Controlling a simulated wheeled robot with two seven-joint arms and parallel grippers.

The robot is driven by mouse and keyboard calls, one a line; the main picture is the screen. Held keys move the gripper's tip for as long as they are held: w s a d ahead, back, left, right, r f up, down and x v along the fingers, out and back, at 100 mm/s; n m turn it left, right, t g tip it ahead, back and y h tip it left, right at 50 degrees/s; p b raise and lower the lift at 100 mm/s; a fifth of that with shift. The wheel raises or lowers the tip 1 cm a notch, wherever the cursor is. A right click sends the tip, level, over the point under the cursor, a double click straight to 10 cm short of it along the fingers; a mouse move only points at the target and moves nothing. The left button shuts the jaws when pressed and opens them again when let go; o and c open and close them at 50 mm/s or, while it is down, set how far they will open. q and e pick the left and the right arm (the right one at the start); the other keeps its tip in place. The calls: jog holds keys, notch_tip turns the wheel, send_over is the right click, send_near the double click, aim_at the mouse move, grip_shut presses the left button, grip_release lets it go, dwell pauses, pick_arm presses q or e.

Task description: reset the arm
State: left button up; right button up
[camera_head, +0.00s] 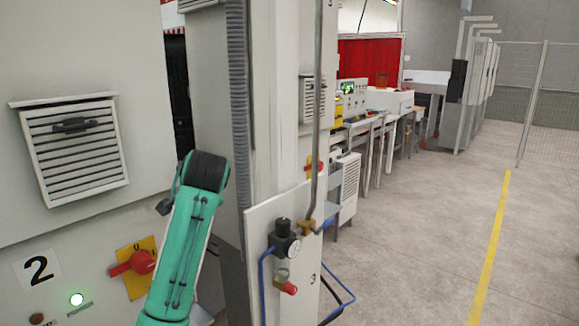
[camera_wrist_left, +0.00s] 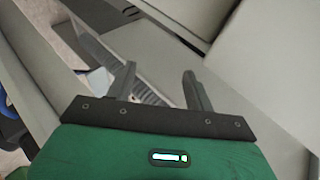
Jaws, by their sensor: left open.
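My left arm (camera_head: 185,245) rises from the bottom of the head view, green with a black joint at its top. Its gripper is hidden there, behind or beyond the arm. In the left wrist view my left gripper (camera_wrist_left: 157,85) shows two dark fingers spread apart with nothing between them. Behind the fingers are grey machine panels and a ribbed grey strip (camera_wrist_left: 150,92). I cannot tell whether the fingers touch any of it. My right gripper is in neither view.
A panel with a pressure regulator (camera_head: 284,240) and blue hoses stands right of the arm. Open concrete floor (camera_head: 420,240) lies at right.

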pick_arm(q)
jog(key=s+f+n+g+h, duration=0.1)
jog(key=s+f, duration=0.5)
jog(key=f, duration=0.4)
jog(key=s+a+f+n+g+h, duration=0.1)
jog(key=s+f, duration=0.5)
jog(key=f, duration=0.4)
jog(key=s+f+n+g+h, duration=0.1)
jog(key=s+f, duration=0.5)
jog(key=f, duration=0.4)
jog(key=s+f+n+g+h, duration=0.1)
jog(key=s+f+n, duration=0.15)
jog(key=s, duration=0.75)
jog(key=s+f+n+g, duration=0.1)
jog(key=s+f, duration=0.3)
jog(key=s, duration=0.6)
jog(key=s+f+n+g+h, duration=0.1)
jog(key=s+f, duration=0.3)
jog(key=s, duration=0.6)
notch_tip(320, 180, down, 32)
jog(key=s+g, duration=0.1)
jog(key=g, duration=0.1)
jog(key=s+a+f, duration=0.2)
jog(key=s+f, duration=0.7)
jog(key=s+a+f+g, duration=0.1)
jog(key=s+f, duration=0.8)
jog(key=s, duration=0.1)
jog(key=shift+a+f, duration=0.25)
jog(key=shift+a, duration=0.1)
